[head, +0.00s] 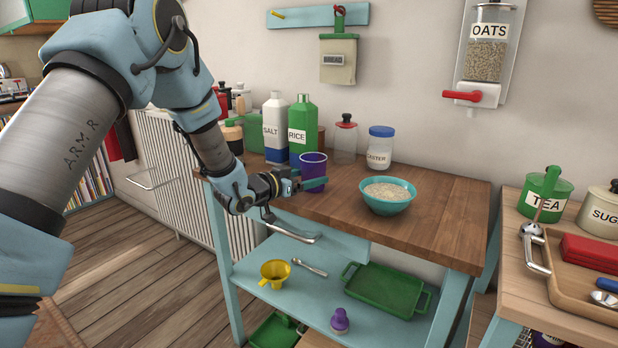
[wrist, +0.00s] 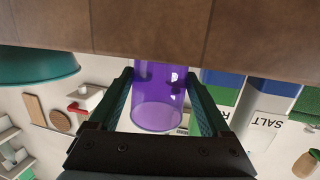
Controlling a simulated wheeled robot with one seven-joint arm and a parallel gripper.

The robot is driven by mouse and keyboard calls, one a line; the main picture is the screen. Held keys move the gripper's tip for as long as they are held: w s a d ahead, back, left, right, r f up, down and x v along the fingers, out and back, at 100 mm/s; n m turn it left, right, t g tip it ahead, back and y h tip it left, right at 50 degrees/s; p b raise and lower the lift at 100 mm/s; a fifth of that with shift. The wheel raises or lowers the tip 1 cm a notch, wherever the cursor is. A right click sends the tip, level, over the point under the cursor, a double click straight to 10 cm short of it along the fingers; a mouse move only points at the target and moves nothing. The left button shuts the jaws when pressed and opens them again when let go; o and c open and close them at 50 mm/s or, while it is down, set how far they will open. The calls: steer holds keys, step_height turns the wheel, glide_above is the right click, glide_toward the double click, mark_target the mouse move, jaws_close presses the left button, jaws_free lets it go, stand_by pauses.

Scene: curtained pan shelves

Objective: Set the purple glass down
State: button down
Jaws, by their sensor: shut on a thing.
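The purple glass (head: 313,167) is upright at the left front part of the wooden counter top (head: 440,215). My gripper (head: 303,184) is shut on it from the front left, with a green finger along its side. The wrist view is upside down; there the see-through purple glass (wrist: 158,100) sits between the two dark green fingers (wrist: 160,110). The counter's brown edge (wrist: 150,28) meets the glass's lower end. I cannot tell whether the base touches the wood.
A teal bowl of oats (head: 387,194) stands to the right of the glass. The green rice bottle (head: 303,125) and white salt bottle (head: 275,125) stand close behind it. A lidded jar (head: 380,143) is farther back. Bare wood lies between glass and bowl.

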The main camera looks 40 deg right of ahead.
steer(key=shift+f, duration=0.15)
jaws_free()
steer(key=shift+a, duration=0.15)
steer(key=a+r+b, duration=0.1)
steer(key=a+b, duration=0.2)
steer(key=a, duration=0.7)
steer(key=shift+s+a+r, duration=0.2)
steer(key=shift+s+r, duration=0.1)
steer(key=shift+c, duration=0.4)
jaws_close()
stand_by(0.7)
